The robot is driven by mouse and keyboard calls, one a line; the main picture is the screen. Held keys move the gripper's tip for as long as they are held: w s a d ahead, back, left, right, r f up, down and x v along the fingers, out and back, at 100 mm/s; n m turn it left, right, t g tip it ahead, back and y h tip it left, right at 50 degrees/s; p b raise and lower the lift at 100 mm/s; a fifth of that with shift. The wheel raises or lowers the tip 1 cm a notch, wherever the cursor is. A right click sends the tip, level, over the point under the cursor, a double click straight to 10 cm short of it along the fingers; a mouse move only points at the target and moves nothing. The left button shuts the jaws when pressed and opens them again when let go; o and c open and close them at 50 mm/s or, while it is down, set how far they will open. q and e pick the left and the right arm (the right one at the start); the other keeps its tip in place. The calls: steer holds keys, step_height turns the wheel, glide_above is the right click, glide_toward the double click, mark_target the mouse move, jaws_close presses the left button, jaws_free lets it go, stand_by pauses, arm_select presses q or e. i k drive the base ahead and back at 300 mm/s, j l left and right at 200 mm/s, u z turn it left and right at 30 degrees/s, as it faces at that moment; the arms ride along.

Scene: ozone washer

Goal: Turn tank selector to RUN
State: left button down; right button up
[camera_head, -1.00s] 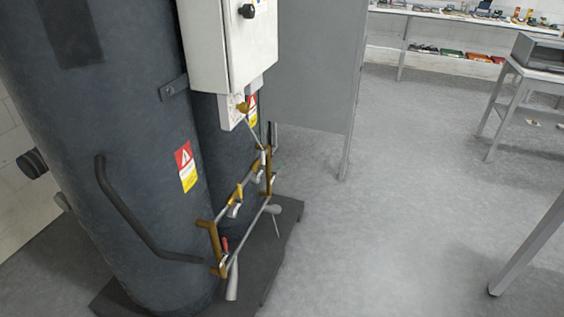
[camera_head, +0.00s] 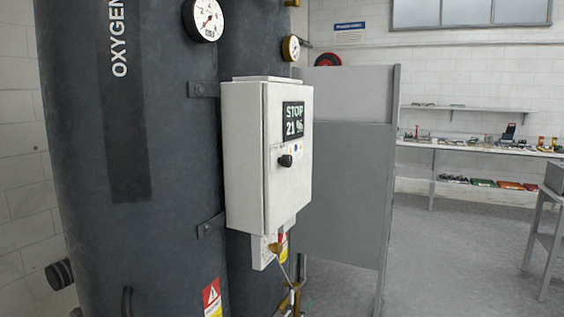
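A white control box (camera_head: 245,160) is mounted on the dark tanks, in the middle of the head view. Its front has a dark display (camera_head: 293,120) reading "STOP 21 %". Below the display is a black selector knob (camera_head: 286,160); its exact pointing direction is too small to tell. The large dark tank (camera_head: 170,200) at left is lettered "OXYGEN". Neither of my grippers is in view.
A round white gauge (camera_head: 203,19) and a smaller brass-rimmed gauge (camera_head: 291,48) sit above the box. Brass pipework (camera_head: 289,298) runs below it. A grey partition (camera_head: 350,180) stands behind to the right. Open floor (camera_head: 450,255) lies right, with a shelf bench (camera_head: 480,148) beyond.

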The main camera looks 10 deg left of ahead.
mark_target(287, 160)
steer(key=l+z, duration=0.15)
steer(key=l, duration=0.35)
steer(key=i+l+z, duration=0.1)
steer(key=l, duration=0.4)
steer(key=l+z, duration=0.15)
steer(key=l, duration=0.4)
steer(key=i+l+z, duration=0.1)
steer(key=l, duration=0.35)
steer(key=i, duration=0.05)
